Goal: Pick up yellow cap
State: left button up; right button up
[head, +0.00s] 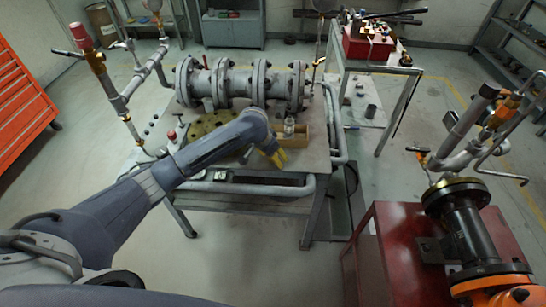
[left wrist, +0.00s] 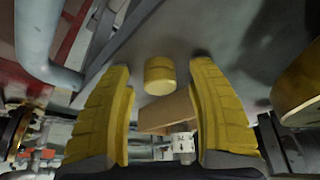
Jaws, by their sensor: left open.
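The yellow cap (left wrist: 160,75) is a short cylinder on the grey tabletop (left wrist: 210,25). The gripper is open and empty. In the head view my left gripper (head: 274,158) is low over the workbench (head: 316,158), near its front edge, and I cannot make out the cap apart from the fingers. My right gripper is in neither view.
A wooden box (head: 297,141) holding a small bottle stands close to the gripper. A round brass flange (head: 215,124) lies left of it, partly behind my arm. A large grey flanged pipe (head: 235,82) spans the back of the bench. Pipes run along its front edge.

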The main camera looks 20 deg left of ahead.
pick_arm(q)
jog(key=shift+f, duration=0.1)
jog(key=c, duration=1)
jog(key=shift+c, duration=0.2)
